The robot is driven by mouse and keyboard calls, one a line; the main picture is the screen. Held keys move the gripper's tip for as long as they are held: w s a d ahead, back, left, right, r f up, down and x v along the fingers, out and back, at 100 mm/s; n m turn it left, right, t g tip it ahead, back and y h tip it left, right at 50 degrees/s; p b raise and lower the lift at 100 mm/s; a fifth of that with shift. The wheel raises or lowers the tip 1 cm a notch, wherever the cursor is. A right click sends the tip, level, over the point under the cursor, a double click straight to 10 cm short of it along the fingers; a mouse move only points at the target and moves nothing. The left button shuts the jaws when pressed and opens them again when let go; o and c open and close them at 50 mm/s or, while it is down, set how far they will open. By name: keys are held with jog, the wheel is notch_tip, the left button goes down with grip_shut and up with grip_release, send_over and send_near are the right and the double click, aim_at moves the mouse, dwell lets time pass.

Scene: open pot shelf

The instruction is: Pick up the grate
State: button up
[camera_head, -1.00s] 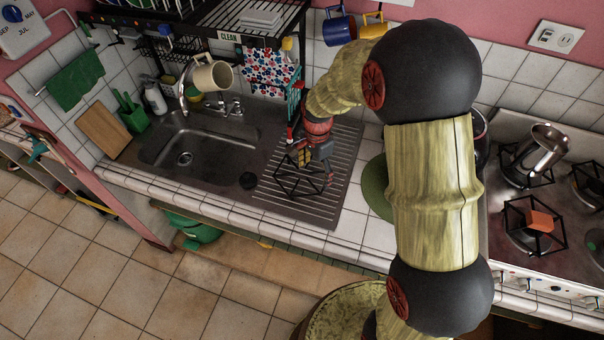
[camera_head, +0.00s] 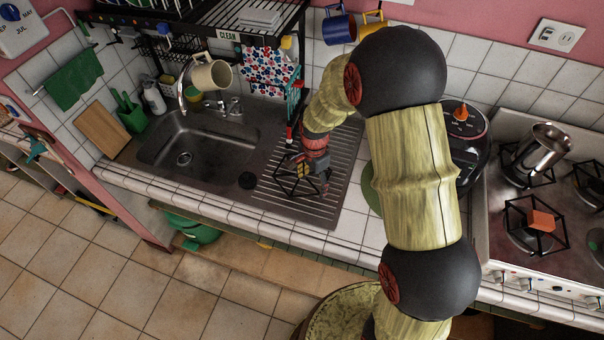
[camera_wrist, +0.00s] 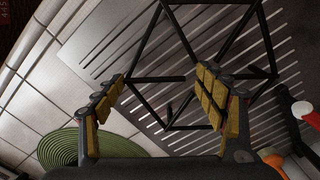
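A black wire grate (camera_head: 291,191) sits on the ribbed drainboard (camera_head: 325,205) to the right of the sink basin. My gripper (camera_head: 314,168) is low over the grate and hides part of its right side in the head view. In the wrist view, my gripper (camera_wrist: 160,78) is open, with its yellow-padded fingers apart. The grate (camera_wrist: 180,30) lies ahead, with bars between and beyond the fingertips.
The sink basin (camera_head: 200,146) is left of the drainboard. A green round mat (camera_wrist: 80,150) lies near the gripper. A dark round appliance (camera_head: 466,150) stands behind my arm. The stove at right holds a metal pot (camera_head: 541,150) and another grate (camera_head: 509,222) with an orange block.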

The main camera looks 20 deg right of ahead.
jog(key=c, duration=0.8)
jog(key=shift+c, duration=0.2)
